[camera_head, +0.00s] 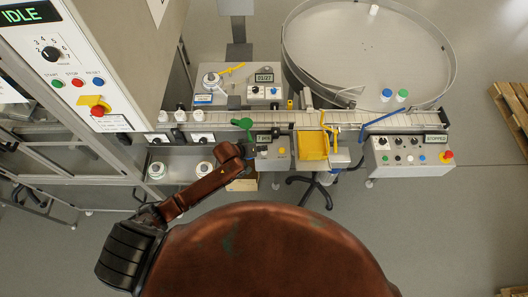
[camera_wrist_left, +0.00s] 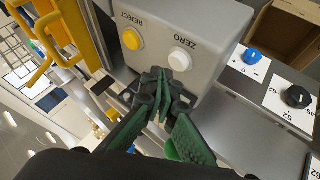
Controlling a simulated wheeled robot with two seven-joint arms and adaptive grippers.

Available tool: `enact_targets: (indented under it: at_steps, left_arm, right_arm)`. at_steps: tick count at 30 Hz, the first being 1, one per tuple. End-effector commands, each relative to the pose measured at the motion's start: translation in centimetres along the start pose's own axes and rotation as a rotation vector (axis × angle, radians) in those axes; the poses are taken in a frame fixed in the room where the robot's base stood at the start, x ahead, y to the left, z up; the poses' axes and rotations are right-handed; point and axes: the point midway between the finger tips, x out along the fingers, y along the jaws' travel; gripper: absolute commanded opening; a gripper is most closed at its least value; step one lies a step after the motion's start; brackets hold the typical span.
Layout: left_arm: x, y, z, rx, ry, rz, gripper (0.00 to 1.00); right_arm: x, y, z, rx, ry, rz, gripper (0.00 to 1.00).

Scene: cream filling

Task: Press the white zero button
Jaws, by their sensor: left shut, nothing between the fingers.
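The white zero button (camera_wrist_left: 180,59) sits on a grey control box (camera_wrist_left: 200,25) in the left wrist view, under the upside-down word ZERO. A yellow reject button (camera_wrist_left: 132,39) is to its left. My left gripper (camera_wrist_left: 160,74) is shut and empty, its green and dark fingers together. Its tips are just below and left of the white button in the picture; I cannot tell whether they touch the box. In the head view my left gripper (camera_head: 250,150) is at the left side of the small control box (camera_head: 274,162) below the conveyor. My right gripper is not in view.
A blue knob (camera_wrist_left: 252,56) and a black knob (camera_wrist_left: 297,96) are to the right in the wrist view. The conveyor (camera_head: 345,118) runs behind.

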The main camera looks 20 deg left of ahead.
Motion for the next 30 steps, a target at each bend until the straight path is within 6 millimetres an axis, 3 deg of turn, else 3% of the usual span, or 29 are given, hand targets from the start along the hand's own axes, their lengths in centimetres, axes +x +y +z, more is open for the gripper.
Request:
enact_targets:
  at_steps: [30]
  left_arm:
    - [0.83, -0.60, 0.63, -0.001, 0.000, 0.000, 0.00]
  right_arm:
    - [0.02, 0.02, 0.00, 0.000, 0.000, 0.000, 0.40]
